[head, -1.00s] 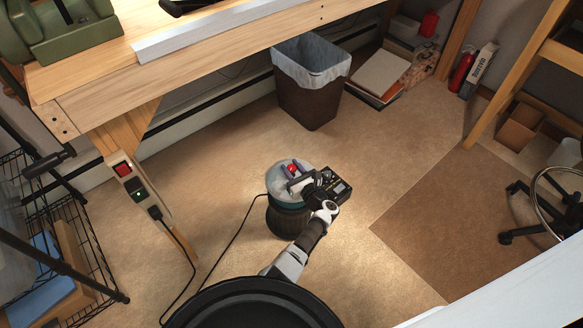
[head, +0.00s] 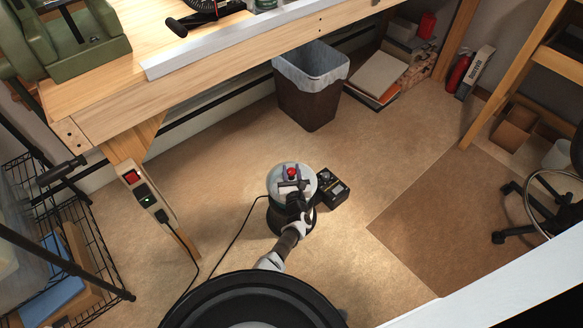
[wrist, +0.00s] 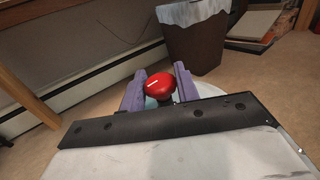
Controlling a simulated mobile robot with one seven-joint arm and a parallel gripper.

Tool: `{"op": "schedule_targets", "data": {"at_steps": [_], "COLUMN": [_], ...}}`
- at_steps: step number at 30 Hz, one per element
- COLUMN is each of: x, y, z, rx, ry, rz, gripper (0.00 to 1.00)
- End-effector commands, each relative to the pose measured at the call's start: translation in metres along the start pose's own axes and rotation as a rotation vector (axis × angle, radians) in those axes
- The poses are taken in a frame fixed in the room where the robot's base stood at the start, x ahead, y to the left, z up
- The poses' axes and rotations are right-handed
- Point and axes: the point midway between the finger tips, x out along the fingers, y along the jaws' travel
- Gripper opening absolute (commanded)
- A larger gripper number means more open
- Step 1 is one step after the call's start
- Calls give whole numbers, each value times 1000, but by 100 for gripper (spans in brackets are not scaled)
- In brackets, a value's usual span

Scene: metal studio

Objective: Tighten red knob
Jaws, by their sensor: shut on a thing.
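The red knob (head: 291,171) sits on top of the round tumbler-like machine (head: 276,181) standing on the floor. In the wrist view the red knob (wrist: 160,86) has a white line on its top and stands just beyond a black bar (wrist: 170,120). My gripper (head: 291,177) reaches over the machine's lid. Its two purple fingers (wrist: 160,88) are on either side of the red knob, shut on it. The knob's underside and the lower finger contacts are hidden behind the black bar.
A black box with a dial (head: 334,188) is beside the machine. A power cord (head: 232,235) runs to an outlet strip (head: 145,195) on the bench leg. A lined bin (head: 308,105) stands behind. The wooden bench (head: 200,75) overhangs at the upper left.

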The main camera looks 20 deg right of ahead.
Motion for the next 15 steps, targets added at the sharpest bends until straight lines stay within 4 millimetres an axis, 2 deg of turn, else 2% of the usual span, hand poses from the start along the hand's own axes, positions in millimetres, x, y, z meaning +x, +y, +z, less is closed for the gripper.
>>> {"op": "schedule_targets", "data": {"at_steps": [1, 15], "x": [2, 3], "y": [5, 3], "z": [4, -1], "rx": [7, 10], "ry": [-3, -6], "rz": [-42, -464], "gripper": [9, 9]}}
